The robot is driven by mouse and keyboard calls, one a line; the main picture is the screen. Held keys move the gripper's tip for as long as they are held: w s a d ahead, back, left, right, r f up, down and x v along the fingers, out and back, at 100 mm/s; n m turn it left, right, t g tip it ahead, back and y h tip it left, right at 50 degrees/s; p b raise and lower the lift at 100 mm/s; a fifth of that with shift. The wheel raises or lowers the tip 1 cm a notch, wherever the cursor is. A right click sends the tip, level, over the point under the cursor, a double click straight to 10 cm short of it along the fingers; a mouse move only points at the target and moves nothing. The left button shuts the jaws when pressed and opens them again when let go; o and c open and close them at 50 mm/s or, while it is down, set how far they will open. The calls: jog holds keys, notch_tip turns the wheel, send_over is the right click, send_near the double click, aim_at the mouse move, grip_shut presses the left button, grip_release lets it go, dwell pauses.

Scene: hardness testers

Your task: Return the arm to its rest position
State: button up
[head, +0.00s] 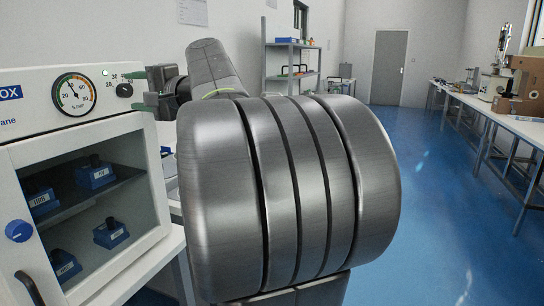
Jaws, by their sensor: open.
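My gripper (142,92) is at the upper left in the head view, beside the right edge of the white cabinet's top panel. Its two green-tipped fingers are apart, one above the other, with nothing seen between them. They point left towards the cabinet's front panel; I cannot tell whether they touch it. My arm (290,190) fills the middle of the view as large grey metal links and hides much of what is behind it.
The white cabinet (95,132) has a round gauge (74,95), a black knob (125,90) and a glass door with several blue blocks behind it. A shelf rack (292,60) stands behind. Benches (500,118) line the right wall. Blue floor (440,190) lies open to a grey door (388,68).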

jog(key=shift+x, duration=1.05)
jog(key=shift+w+a+r+p, duration=0.1)
jog(key=shift+a+r+p, duration=0.15)
jog(key=shift+p, duration=0.25)
jog(key=shift+d+m+p, duration=0.1)
jog(key=shift+m+p, duration=0.8)
jog(key=shift+m, duration=0.1)
jog(key=shift+m+p, duration=0.8)
jog(key=shift+p, duration=0.05)
jog(key=m+p, duration=0.4)
jog(key=p, duration=0.1)
jog(key=m+p, duration=0.6)
jog(key=shift+f+m+p, duration=0.1)
jog(key=shift+m+p, duration=0.8)
jog(key=shift+p, duration=0.15)
jog(key=shift+f+m, duration=0.1)
jog(key=shift+m, duration=0.2)
